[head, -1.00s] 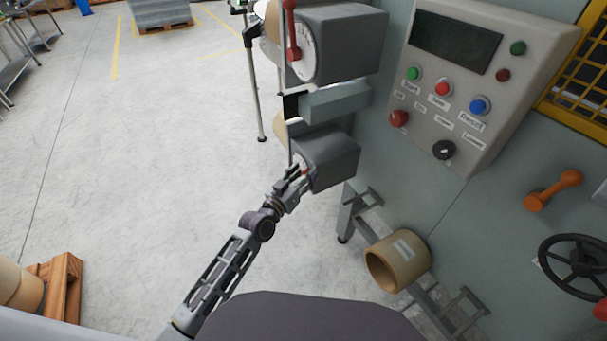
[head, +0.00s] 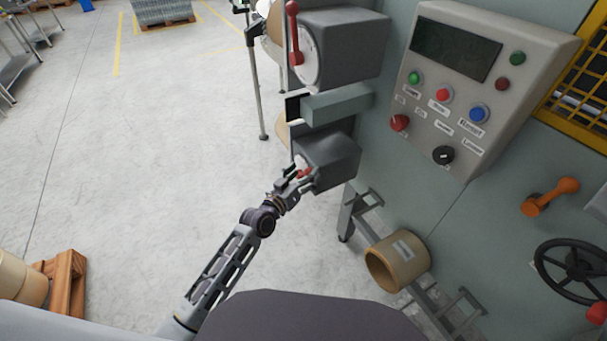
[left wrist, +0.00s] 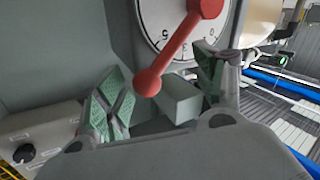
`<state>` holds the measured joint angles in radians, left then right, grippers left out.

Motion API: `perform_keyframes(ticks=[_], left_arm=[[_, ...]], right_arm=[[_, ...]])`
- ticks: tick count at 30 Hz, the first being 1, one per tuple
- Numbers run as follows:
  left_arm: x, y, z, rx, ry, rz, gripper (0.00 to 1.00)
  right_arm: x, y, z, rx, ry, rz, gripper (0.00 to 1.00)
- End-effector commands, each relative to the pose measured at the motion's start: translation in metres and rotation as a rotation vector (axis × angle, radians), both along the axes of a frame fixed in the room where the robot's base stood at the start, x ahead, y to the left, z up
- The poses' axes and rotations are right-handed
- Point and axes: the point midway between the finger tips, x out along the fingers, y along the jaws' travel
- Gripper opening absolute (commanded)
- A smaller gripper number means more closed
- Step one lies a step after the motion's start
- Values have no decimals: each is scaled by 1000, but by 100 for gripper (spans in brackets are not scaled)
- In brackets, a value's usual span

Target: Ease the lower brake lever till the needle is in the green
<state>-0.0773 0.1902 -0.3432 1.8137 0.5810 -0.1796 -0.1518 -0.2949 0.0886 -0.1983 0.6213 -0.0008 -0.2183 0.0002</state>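The lower brake lever (head: 302,171) is red and sits on the white dial face of the lower dark grey box (head: 333,160) in the head view. My left gripper (head: 297,181) is at this lever. In the left wrist view its green-padded fingers (left wrist: 158,92) stand apart, with the lever's lower ball between them and no clear contact. I cannot make out a needle or a green band. My right gripper is not in view.
An upper box (head: 345,50) with its own red lever (head: 293,32) sits above, with a grey block (head: 338,103) between. A button panel (head: 480,80), an orange handle (head: 550,196) and a handwheel (head: 575,270) are to the right.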

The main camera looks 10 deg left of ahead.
Motion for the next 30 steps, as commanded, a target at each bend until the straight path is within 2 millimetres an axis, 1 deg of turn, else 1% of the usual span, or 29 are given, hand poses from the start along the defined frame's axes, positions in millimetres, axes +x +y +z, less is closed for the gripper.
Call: perform_keyframes(ticks=[6,10,16,22,30], left_arm=[[0,-1,1,0,-2,-1,73],[-1,-1,1,0,-2,-1,73],[-5,2,1,1,-1,-1,73],[-18,8,1,2,-1,-1,73],[-41,19,2,2,0,0,73]], right_arm=[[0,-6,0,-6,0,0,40],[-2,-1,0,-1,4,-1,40],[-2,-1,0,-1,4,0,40],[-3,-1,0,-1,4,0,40],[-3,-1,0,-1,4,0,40]])
